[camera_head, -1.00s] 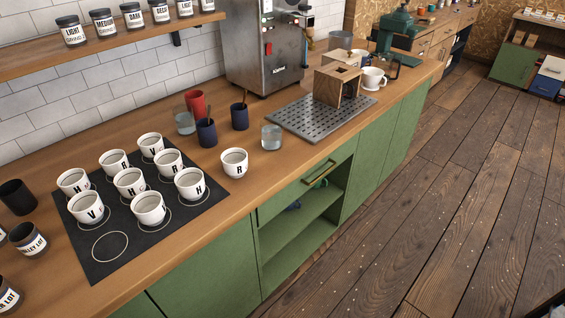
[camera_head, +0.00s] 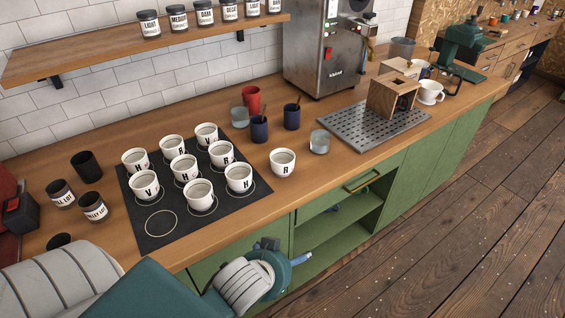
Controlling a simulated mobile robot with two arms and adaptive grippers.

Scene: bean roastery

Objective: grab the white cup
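Several white cups with black letters stand on a dark mat (camera_head: 159,199). One of these mat cups (camera_head: 239,177) is at the mat's right. Another lettered white cup (camera_head: 282,162) stands alone on the wooden counter, right of the mat. A plain white cup (camera_head: 431,92) stands further right, beside a wooden stand. My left arm reaches in from the bottom left, in front of the counter and short of the cups. My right gripper is out of view.
Dark blue cups (camera_head: 259,129), a red cup (camera_head: 251,100) and a glass (camera_head: 320,141) stand behind and right of the lone cup. A metal drip tray (camera_head: 350,132) and wooden stand (camera_head: 392,94) are further right. Dark jars (camera_head: 93,206) stand left of the mat.

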